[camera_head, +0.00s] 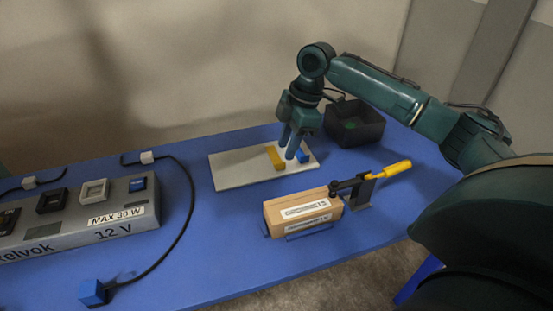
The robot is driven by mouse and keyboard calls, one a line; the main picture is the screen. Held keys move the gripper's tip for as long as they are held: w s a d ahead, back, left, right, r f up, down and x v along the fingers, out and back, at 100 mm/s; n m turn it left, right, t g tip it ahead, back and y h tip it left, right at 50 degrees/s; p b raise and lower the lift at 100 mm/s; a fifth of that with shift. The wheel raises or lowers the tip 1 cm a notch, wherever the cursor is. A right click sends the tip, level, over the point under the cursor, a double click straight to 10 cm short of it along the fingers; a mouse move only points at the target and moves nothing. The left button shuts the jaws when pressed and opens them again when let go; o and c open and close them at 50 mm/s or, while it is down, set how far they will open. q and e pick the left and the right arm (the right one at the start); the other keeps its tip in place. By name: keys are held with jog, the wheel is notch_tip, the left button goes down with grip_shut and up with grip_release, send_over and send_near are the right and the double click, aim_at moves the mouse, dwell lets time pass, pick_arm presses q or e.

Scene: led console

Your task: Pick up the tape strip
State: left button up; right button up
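A short yellow strip (276,157), which may be the tape strip, lies on a pale board (235,171) on the blue table. A small blue piece (302,156) lies just right of it on the same board. My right gripper (288,150) points down over the board, its fingertips between the yellow strip and the blue piece. The fingers look close together; whether they touch the board or grip anything is not clear. My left gripper is out of view.
A brown block (302,212) with labels sits in front, beside a yellow-handled clamp (390,169). The grey console (75,220), with cables and a blue plug (93,292), is at left.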

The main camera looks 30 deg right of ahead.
aim_at(281, 163)
jog(key=x, duration=0.5)
jog(key=shift+w+d+f, duration=0.15)
jog(key=shift+w+d, duration=0.15)
jog(key=shift+w, duration=0.05)
grip_shut()
